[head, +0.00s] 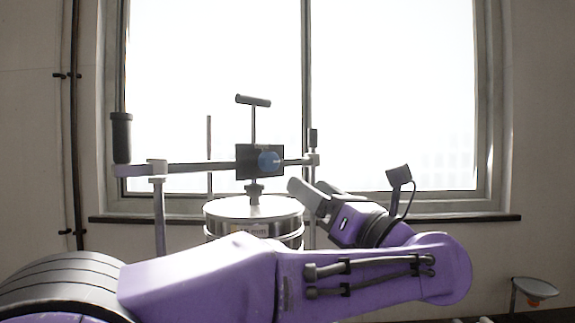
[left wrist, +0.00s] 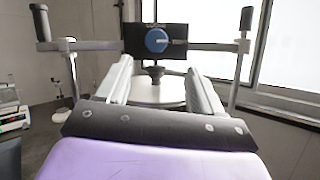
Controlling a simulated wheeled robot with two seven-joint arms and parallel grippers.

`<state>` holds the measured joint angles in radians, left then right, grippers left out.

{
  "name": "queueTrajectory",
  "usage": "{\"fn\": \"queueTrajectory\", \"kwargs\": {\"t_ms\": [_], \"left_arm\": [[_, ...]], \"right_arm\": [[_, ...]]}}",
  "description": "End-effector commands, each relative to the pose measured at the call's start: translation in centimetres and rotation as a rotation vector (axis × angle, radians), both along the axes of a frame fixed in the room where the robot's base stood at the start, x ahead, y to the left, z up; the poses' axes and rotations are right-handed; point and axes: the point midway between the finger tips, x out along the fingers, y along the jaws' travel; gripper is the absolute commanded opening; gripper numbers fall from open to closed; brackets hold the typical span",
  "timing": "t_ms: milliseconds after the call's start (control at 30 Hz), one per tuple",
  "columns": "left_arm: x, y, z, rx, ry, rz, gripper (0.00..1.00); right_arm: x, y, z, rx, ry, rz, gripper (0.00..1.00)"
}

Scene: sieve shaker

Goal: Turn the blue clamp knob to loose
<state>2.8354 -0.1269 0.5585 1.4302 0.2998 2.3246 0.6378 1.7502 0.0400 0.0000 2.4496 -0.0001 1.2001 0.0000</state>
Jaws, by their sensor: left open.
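The blue clamp knob (head: 269,161) sits on the front of a dark block on the shaker's crossbar (head: 205,168), with a small pale pointer towards the right. In the left wrist view the knob (left wrist: 157,40) is ahead of and above the fingertips, roughly centred between them. My left gripper (head: 306,196) is right of and below the knob in the head view. In the left wrist view its two fingers (left wrist: 159,68) are spread, with nothing held between them. Fingers and knob look apart. My right gripper is in neither view.
A round metal sieve stack (head: 254,209) stands under the crossbar, partly hidden by my left arm. A T-handle (head: 253,101) rises above the block. A black grip (head: 121,138) stands at the bar's left end. A metal dish (head: 535,288) is low at right.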

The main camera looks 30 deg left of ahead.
Motion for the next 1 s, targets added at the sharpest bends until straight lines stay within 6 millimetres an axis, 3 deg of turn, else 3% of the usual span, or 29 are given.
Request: {"fn": "queueTrajectory", "kwargs": {"t_ms": [500,867,1000], "left_arm": [[3.1,8.3,3.9,-0.002,0.002,0.003,0.67],[3.4,9.2,3.9,0.001,0.001,0.003,0.67],[3.4,9.2,3.9,0.001,0.001,0.003,0.24]], "right_arm": [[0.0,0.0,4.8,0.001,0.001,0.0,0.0],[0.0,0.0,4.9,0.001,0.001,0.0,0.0],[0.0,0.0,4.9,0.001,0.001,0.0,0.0]]}}
